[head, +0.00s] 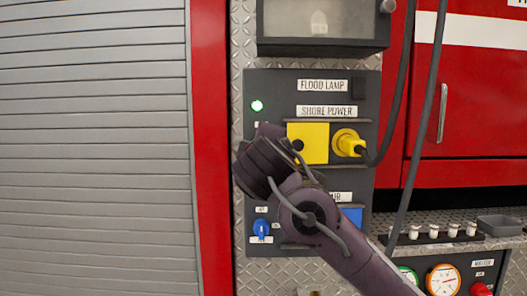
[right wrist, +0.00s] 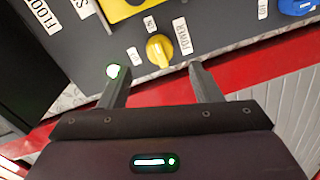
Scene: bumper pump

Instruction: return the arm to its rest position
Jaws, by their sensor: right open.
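My right arm (head: 342,250) comes in from the lower right of the head view and reaches up to the dark control panel. Its wrist (head: 262,167) is in front of the panel's left part, left of the yellow square cover (head: 312,143). The fingertips are hidden there. In the right wrist view my right gripper (right wrist: 155,72) is open and empty. A yellow knob (right wrist: 160,50) shows between and just beyond its fingertips; I cannot tell the gap. A lit green lamp (right wrist: 113,71) shows at the left fingertip. My left gripper is not in view.
A yellow plug (head: 347,142) with a black cable sits right of the cover. A second cable (head: 427,110) hangs further right. A blue knob (head: 261,228) is low on the panel. A grey box (head: 320,20) juts out above. Gauges (head: 443,280) are at lower right.

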